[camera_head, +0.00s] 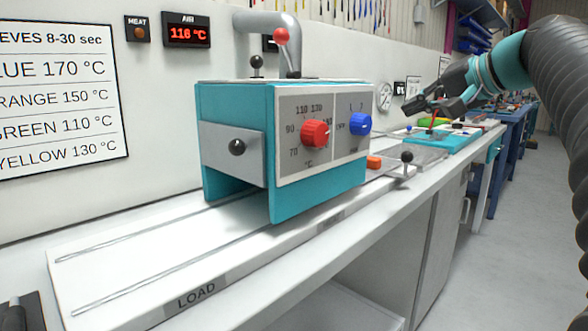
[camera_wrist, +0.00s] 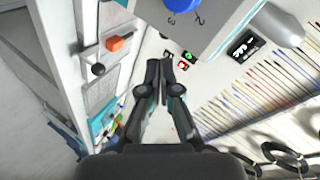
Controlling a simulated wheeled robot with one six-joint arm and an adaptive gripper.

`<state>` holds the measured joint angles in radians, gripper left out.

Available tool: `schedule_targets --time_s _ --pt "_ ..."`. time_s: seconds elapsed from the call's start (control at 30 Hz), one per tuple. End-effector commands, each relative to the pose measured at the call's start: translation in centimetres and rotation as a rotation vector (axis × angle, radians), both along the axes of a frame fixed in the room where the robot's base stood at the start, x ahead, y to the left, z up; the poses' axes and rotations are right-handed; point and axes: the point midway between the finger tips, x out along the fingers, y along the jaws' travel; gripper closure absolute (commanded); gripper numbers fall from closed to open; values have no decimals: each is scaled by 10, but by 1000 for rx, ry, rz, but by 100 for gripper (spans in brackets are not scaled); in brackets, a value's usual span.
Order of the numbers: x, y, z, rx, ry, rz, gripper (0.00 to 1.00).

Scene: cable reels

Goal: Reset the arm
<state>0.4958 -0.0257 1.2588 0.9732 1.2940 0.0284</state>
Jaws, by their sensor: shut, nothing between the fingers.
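My gripper (camera_head: 416,106) is at the right of the head view, on my teal and grey arm that comes in from the right edge. It is raised above the far part of the workbench and holds nothing. In the wrist view my gripper (camera_wrist: 164,62) points away with its dark fingers together and empty.
A teal heater box (camera_head: 235,187) with red (camera_head: 315,134) and blue (camera_head: 360,124) knobs stands on a white rail marked LOAD (camera_head: 130,270). An orange block (camera_head: 374,162) and a black ball-topped lever (camera_head: 407,158) are right of it. The aisle floor (camera_head: 500,240) is clear.

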Motion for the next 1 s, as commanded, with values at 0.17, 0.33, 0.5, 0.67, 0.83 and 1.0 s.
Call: schedule_targets --time_s 0.17,0.33,0.5,0.67,0.83,1.0 --pt "-21 -5 -97 -153 161 -87 100" --pt "-61 0 -181 -327 285 -105 100" --pt "-116 10 -258 -517 374 -68 100" --pt "-176 24 -323 -698 423 12 100" --pt "-239 41 -381 -853 434 126 100" --pt "-265 61 -390 -889 376 189 100"
